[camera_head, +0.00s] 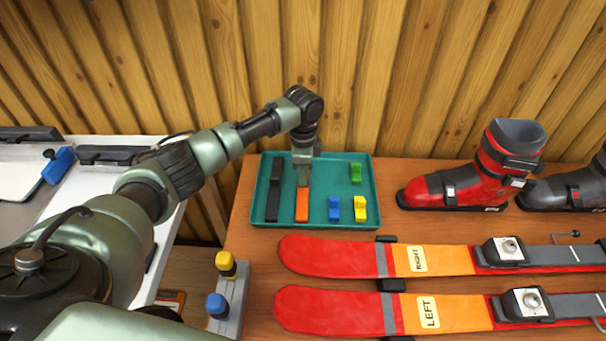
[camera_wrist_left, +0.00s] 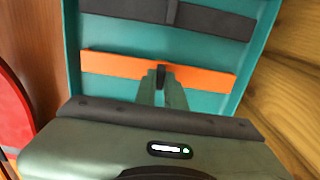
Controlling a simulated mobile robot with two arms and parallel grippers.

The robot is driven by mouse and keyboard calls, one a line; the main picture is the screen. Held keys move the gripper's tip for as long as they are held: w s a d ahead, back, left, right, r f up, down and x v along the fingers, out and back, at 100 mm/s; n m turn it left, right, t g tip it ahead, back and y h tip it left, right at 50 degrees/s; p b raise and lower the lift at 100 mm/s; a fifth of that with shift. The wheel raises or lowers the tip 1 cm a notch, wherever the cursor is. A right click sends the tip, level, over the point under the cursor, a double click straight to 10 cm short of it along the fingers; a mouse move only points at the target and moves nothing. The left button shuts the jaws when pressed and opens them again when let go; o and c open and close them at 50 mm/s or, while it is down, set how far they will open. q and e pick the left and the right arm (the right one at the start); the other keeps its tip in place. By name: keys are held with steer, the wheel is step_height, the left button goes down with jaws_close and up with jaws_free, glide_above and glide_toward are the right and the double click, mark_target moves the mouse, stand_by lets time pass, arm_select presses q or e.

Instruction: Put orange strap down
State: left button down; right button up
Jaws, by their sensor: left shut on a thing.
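The orange strap (camera_head: 302,206) lies in the teal tray (camera_head: 322,222), seen in the head view. It also shows in the left wrist view (camera_wrist_left: 205,77), stretched across the tray. My left gripper (camera_head: 303,180) points down over the tray, its fingers shut on the orange strap near the strap's middle. In the left wrist view the fingertips (camera_wrist_left: 161,76) meet at the strap. The strap is at or very close to the tray floor; I cannot tell whether it touches. My right gripper is in neither view.
A black strap (camera_head: 273,198) lies left of the orange one. Blue (camera_head: 334,208), yellow (camera_head: 360,208) and green (camera_head: 355,173) pieces sit in the tray's right part. A red boot (camera_head: 455,188) stands to the right. Two skis (camera_head: 330,255) lie in front.

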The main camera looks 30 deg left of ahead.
arm_select(q)
steer(key=c, duration=1.5)
jaws_free()
steer(key=shift+f, duration=0.1)
step_height(320, 180, up, 12)
